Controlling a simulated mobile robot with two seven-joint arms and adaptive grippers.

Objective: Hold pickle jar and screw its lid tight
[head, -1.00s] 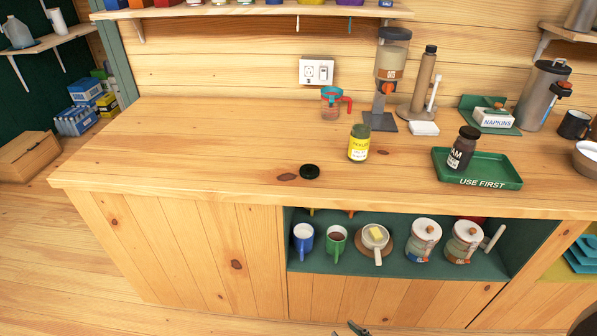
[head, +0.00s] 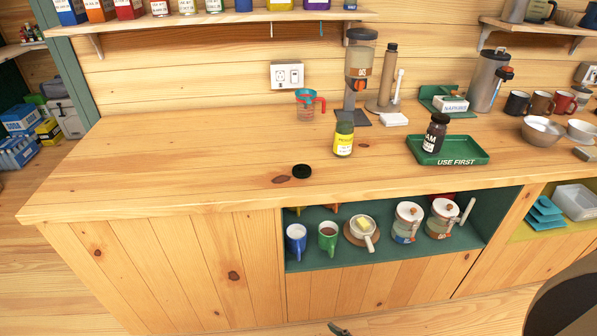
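The pickle jar (head: 344,139) stands upright on the wooden counter, with a yellow label and a dark greenish upper part. It has no black lid on it. A round black lid (head: 302,171) lies flat on the counter, to the left of the jar and closer to the front edge, apart from it. Neither gripper can be made out. A small dark piece shows at the bottom edge of the head view, too cut off to identify.
A green tray (head: 477,157) holding a dark jam jar (head: 435,132) stands right of the pickle jar. A measuring cup (head: 306,106) and a dispenser (head: 359,65) stand behind. The counter's left part (head: 160,150) is clear. A large dark round shape (head: 567,305) fills the lower right corner.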

